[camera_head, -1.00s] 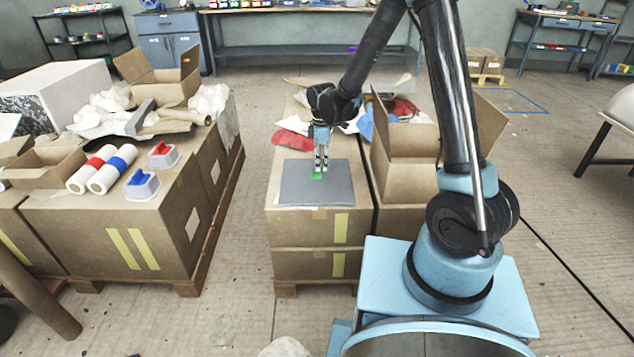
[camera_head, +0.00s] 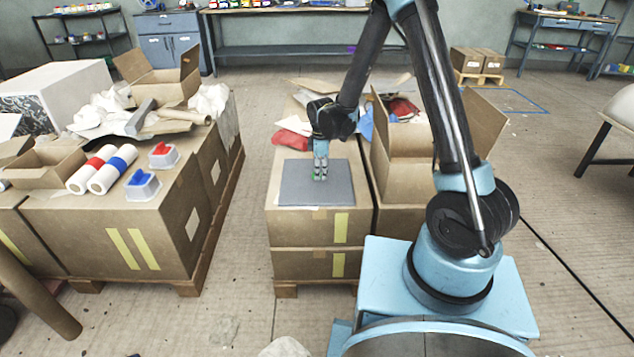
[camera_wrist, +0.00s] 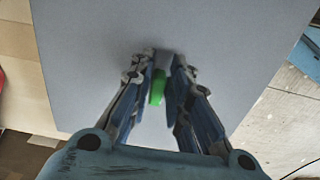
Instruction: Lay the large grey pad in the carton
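The large grey pad (camera_head: 295,187) lies flat on a stack of brown boxes, left of my arm. It fills much of the wrist view (camera_wrist: 95,60). A small green tab (camera_wrist: 158,87) stands out near the pad's middle. My gripper (camera_head: 320,178) points down at the pad's middle. In the wrist view its two fingers (camera_wrist: 164,78) stand on either side of the green tab, with a narrow gap showing on the right. The open carton (camera_head: 402,185) stands right of the pad with its flaps up. My arm partly covers it, and its inside is mostly hidden.
Red, white and blue material (camera_head: 400,108) lies behind the carton's raised flap. Bare floor separates the two stacks.

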